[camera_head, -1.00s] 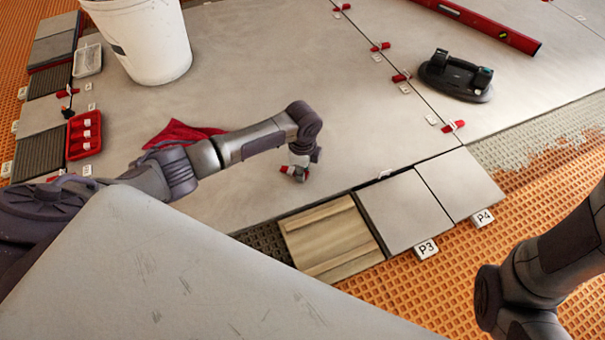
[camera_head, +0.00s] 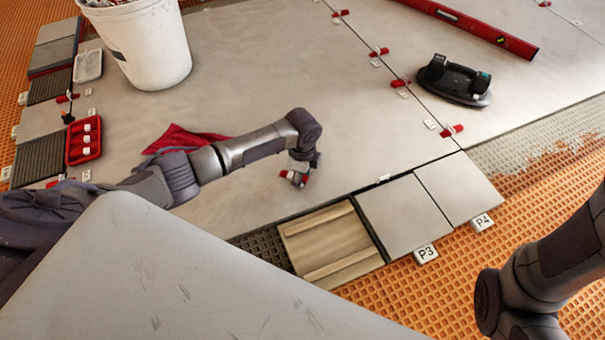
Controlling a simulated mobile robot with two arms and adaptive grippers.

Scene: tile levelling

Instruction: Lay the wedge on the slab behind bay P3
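My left gripper (camera_head: 295,177) is low over the large grey slab (camera_head: 330,80), behind and to the left of bay P3. It appears shut on a small red wedge (camera_head: 301,181), whose red ends show on both sides of the pale fingertips. I cannot tell whether the wedge touches the slab. Bay P3 holds a grey tile (camera_head: 402,215) with the P3 label (camera_head: 426,253) at its front edge. A small white clip (camera_head: 383,179) stands in the joint between this tile and the slab. My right gripper is out of view; only its arm shows at lower right.
A white bucket (camera_head: 145,50), red tray (camera_head: 84,139) and red cloth (camera_head: 185,138) lie at left. Several red wedges in clips (camera_head: 452,131) line the slab joint. A suction lifter (camera_head: 453,80) and red level (camera_head: 475,28) are at right. A wooden board (camera_head: 328,242) lies left of P3.

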